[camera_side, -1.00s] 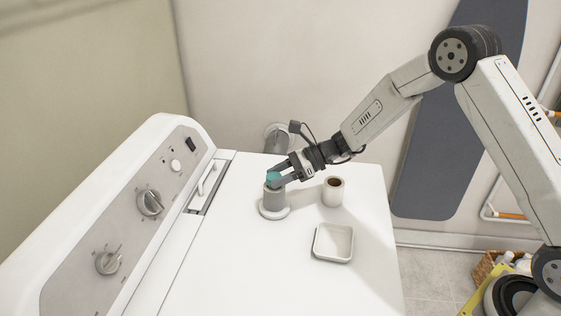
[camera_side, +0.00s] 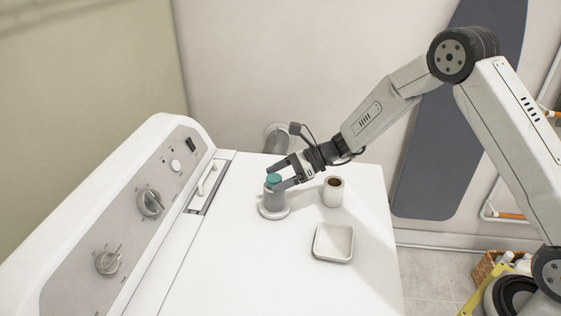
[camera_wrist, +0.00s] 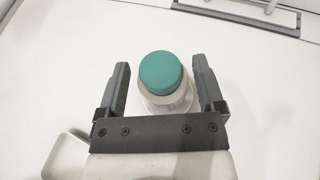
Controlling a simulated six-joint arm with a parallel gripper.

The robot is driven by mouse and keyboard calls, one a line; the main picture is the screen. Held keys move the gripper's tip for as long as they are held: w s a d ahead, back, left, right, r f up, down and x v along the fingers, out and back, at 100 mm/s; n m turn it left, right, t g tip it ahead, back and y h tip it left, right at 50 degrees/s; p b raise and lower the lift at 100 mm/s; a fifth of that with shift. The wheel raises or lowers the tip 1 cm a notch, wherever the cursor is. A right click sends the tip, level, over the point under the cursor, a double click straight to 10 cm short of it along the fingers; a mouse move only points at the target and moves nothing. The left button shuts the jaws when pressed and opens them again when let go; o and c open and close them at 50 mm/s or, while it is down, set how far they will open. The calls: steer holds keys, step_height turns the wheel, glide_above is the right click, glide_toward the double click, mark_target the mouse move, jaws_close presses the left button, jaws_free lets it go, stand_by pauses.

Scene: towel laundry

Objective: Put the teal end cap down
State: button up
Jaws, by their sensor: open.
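The teal end cap (camera_side: 273,179) sits on top of a grey cylinder (camera_side: 274,197) that stands upright on a round white base (camera_side: 274,212). In the wrist view the teal end cap (camera_wrist: 161,72) lies between the two fingers, with a gap on each side. My gripper (camera_side: 276,176) is open around the cap and holds nothing; its fingers also show in the wrist view (camera_wrist: 161,80). Most of the cylinder is hidden under the cap in the wrist view.
A white cup-like cylinder with a brown inside (camera_side: 333,192) stands right of the cap's stand. A shallow square white dish (camera_side: 333,257) lies in front. The washer's control panel (camera_side: 125,225) rises at left. The white top (camera_side: 240,265) is clear at front.

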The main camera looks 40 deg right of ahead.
steer(key=v, duration=0.7)
steer(key=shift+s+d, duration=0.2)
steer(key=shift+d, duration=0.1)
steer(key=shift+r, duration=0.15)
steer(key=s+d+f+n+g+h, duration=0.1)
steer(key=s+d+n+h, duration=0.3)
steer(key=s+n+h, duration=0.8)
steer(key=s+n+g, duration=0.1)
steer(key=s+n, duration=0.8)
steer(key=n, duration=0.1)
steer(key=shift+s+f+n+g, duration=0.15)
steer(key=shift+s+n+g, duration=0.05)
steer(key=shift+n+g, duration=0.1)
steer(key=shift+o, duration=0.6)
steer(key=shift+d, duration=0.1)
